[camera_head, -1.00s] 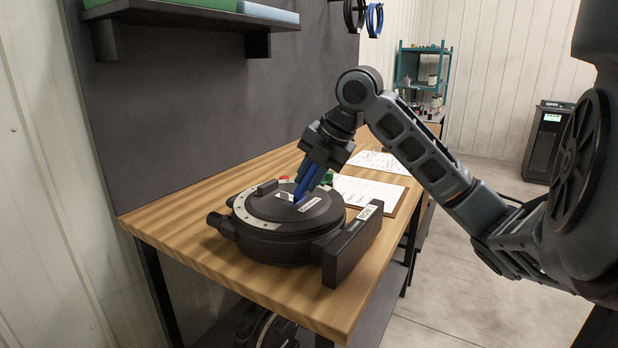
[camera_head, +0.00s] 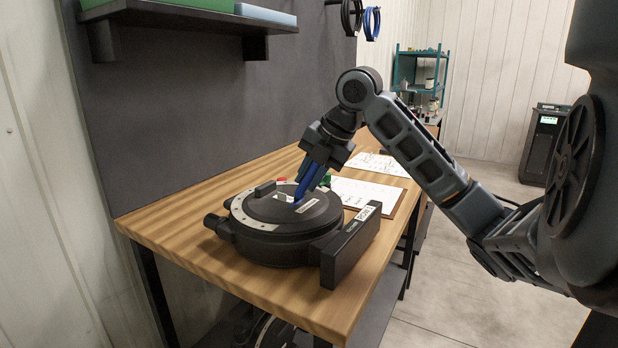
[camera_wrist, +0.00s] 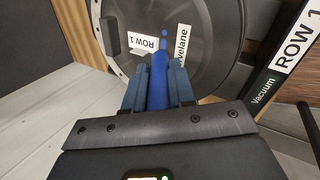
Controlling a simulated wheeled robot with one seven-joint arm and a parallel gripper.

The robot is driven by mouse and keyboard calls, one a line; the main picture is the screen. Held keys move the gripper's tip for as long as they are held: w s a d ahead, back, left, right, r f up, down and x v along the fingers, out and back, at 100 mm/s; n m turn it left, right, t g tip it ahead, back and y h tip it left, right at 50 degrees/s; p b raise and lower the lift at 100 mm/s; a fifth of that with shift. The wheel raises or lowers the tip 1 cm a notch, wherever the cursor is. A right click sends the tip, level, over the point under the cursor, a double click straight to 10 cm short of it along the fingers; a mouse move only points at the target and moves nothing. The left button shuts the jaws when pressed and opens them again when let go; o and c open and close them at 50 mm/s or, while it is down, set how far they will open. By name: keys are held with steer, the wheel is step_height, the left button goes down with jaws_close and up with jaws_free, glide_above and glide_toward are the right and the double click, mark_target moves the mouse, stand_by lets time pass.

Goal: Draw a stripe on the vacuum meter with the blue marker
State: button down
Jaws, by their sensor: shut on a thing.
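The vacuum meter (camera_head: 262,243) is a black round housing lying flat on the wooden bench, with a box-like block on its right side. In the wrist view its dark face (camera_wrist: 215,70) carries a white "ROW 1" label and a second, partly hidden label. My gripper (camera_head: 306,180) is shut on the blue marker (camera_wrist: 158,82), which points tip-down at the face. The marker's tip is at or very close to the face, beside the labels.
Papers on a board (camera_head: 368,194) lie on the bench behind the meter. Small red and green objects sit just behind it, partly hidden. A shelf (camera_head: 190,14) hangs on the dark wall panel at upper left. The bench's front left (camera_head: 170,240) is clear.

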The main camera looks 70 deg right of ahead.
steer(key=shift+s+d+b, duration=0.25)
steer(key=shift+d+b, duration=0.2)
steer(key=shift+d, duration=0.25)
steer(key=shift+s+d+b, duration=0.2)
steer(key=shift+d+b, duration=0.2)
steer(key=shift+d, duration=0.3)
stand_by(1.4)
step_height(320, 180, up, 6)
steer(key=p, duration=0.4)
stand_by(0.7)
stand_by(0.4)
